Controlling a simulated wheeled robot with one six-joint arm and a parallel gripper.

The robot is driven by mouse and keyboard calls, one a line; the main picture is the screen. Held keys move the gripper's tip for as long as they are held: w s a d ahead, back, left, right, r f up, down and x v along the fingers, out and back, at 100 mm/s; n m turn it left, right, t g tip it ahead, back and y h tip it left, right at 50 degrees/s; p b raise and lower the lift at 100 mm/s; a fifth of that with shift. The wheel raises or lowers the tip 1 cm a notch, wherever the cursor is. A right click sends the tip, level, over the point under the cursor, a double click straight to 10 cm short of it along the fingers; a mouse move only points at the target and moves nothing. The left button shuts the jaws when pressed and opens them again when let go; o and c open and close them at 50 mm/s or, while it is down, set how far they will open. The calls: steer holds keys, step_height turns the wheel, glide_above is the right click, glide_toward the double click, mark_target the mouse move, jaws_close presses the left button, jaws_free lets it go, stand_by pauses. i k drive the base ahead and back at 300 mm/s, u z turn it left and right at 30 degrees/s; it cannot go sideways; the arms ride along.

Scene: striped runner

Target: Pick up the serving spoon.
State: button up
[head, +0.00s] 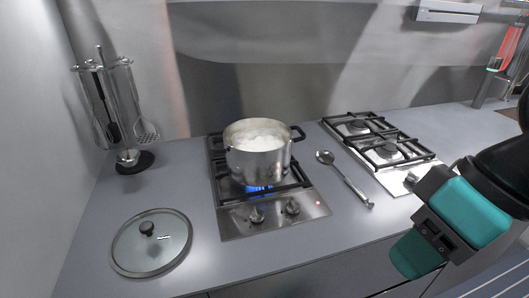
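The serving spoon (347,181) is silver and lies on the grey counter between the two gas hobs. Its round bowl points to the back left and its handle to the front right. My gripper (413,181) is at the right, to the right of the spoon handle's end and apart from it.
A steel pot (258,160) with whitish contents stands on the lit left hob (234,222). A glass lid (150,243) lies front left. A utensil stand (128,160) is at the back left. The right hob (402,178) is empty. Bare counter (345,220) surrounds the spoon's front side.

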mark_target(328, 157)
steer(key=u, duration=0.05)
steer(key=k, duration=0.45)
steer(key=z, duration=0.65)
steer(key=i, duration=1.35)
steer(key=u, duration=0.95)
